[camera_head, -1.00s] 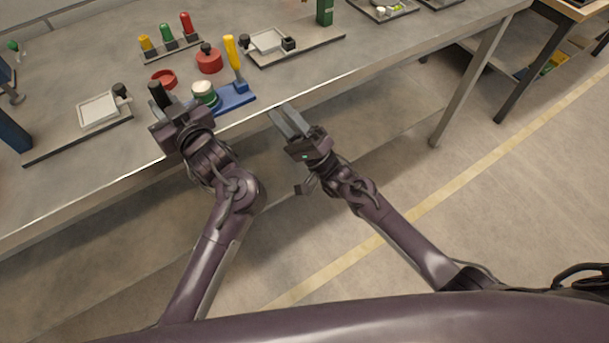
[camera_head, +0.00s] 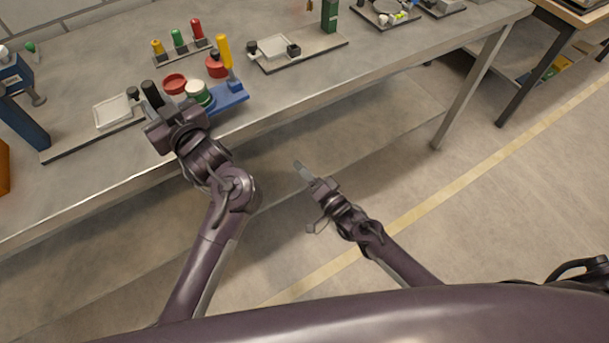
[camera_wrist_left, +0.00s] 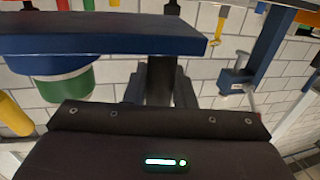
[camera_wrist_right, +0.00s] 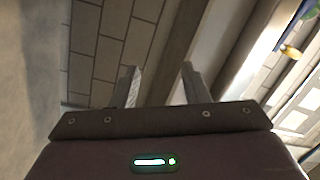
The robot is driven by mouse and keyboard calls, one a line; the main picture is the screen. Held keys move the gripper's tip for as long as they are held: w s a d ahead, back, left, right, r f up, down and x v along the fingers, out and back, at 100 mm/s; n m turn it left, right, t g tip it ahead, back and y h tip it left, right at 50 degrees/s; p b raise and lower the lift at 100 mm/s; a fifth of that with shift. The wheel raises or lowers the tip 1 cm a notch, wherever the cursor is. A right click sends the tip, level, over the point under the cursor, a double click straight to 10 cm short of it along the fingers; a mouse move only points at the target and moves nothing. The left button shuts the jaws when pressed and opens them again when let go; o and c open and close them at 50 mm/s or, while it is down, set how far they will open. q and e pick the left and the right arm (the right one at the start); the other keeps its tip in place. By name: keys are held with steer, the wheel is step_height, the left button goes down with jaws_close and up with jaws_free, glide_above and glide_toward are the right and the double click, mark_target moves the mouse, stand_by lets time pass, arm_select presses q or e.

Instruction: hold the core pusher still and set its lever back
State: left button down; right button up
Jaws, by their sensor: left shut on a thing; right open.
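The core pusher has a flat blue base (camera_head: 232,97) near the table's front edge. Its yellow lever (camera_head: 224,52) stands nearly upright at the right end. A white and green cylinder (camera_head: 198,93) stands at the base. My left gripper (camera_head: 164,108) is shut on a black handle (camera_head: 152,94) at the pusher's left. In the left wrist view the blue base (camera_wrist_left: 100,38) spans the top left, and the dark handle (camera_wrist_left: 160,82) sits between the fingers. My right gripper (camera_head: 304,170) is open and empty, off the table's front edge, apart from the lever. Its fingers show in the right wrist view (camera_wrist_right: 160,85).
A red ring (camera_head: 174,82) and a red knobbed piece (camera_head: 214,68) sit behind the pusher. A rack with yellow, green and red handles (camera_head: 180,48) stands further back. White trays flank it at left (camera_head: 112,111) and right (camera_head: 272,46). Floor space in front is clear.

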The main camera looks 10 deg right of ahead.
arm_select(q)
steer(key=shift+a+r, duration=0.1)
steer(key=shift+r, duration=0.15)
arm_select(e)
steer(key=shift+s+d+f+h, duration=0.1)
steer(key=shift+s+f+h, duration=0.1)
steer(key=shift+f, duration=0.25)
steer(key=shift+s+d+f+h, duration=0.1)
steer(key=shift+s+f, duration=0.1)
steer(key=shift+f, duration=0.25)
arm_select(q)
steer(key=c, duration=1.1)
jaws_free()
steer(key=shift+s, duration=0.1)
steer(key=shift+c, duration=0.2)
steer(key=shift+f, duration=0.1)
steer(key=v, duration=1.2)
